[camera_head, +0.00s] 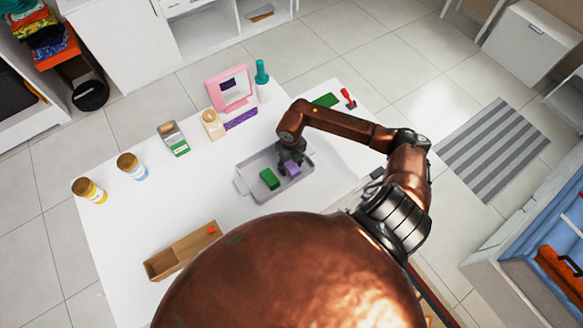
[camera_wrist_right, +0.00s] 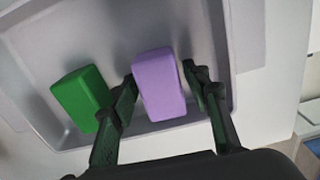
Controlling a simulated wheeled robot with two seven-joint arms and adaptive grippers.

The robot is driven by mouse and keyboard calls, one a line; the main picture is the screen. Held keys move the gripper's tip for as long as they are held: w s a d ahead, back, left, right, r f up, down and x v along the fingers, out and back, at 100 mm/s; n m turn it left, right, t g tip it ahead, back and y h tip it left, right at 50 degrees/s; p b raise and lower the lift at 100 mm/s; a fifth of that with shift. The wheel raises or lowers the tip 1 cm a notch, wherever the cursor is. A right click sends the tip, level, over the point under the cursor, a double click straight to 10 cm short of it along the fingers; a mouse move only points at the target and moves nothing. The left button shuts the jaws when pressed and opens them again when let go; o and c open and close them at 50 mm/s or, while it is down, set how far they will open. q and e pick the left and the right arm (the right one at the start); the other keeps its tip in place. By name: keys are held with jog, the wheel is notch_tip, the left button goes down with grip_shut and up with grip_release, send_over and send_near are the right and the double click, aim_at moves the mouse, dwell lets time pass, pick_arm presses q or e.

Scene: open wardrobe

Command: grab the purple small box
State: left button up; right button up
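The purple small box (camera_head: 291,168) lies in the right part of the grey tray (camera_head: 244,190) on the white table. In the right wrist view the purple box (camera_wrist_right: 160,85) stands between the two fingers of my right gripper (camera_wrist_right: 160,84). The fingers are spread, with a visible gap at the right side and the left finger close to the box. My right gripper (camera_head: 290,157) is over the tray in the head view. A green box (camera_head: 269,179) lies in the tray left of the purple one; it also shows in the wrist view (camera_wrist_right: 82,97). My left gripper is not in view.
A long wooden box (camera_head: 182,251) is at the table's front left. Jars (camera_head: 89,190), a grey-green package (camera_head: 173,138), a pink frame (camera_head: 230,88) and a teal-topped bottle (camera_head: 262,80) stand along the back. The table's left middle is clear.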

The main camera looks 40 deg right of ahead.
jog(key=c, duration=0.9)
jog(key=shift+r, duration=0.1)
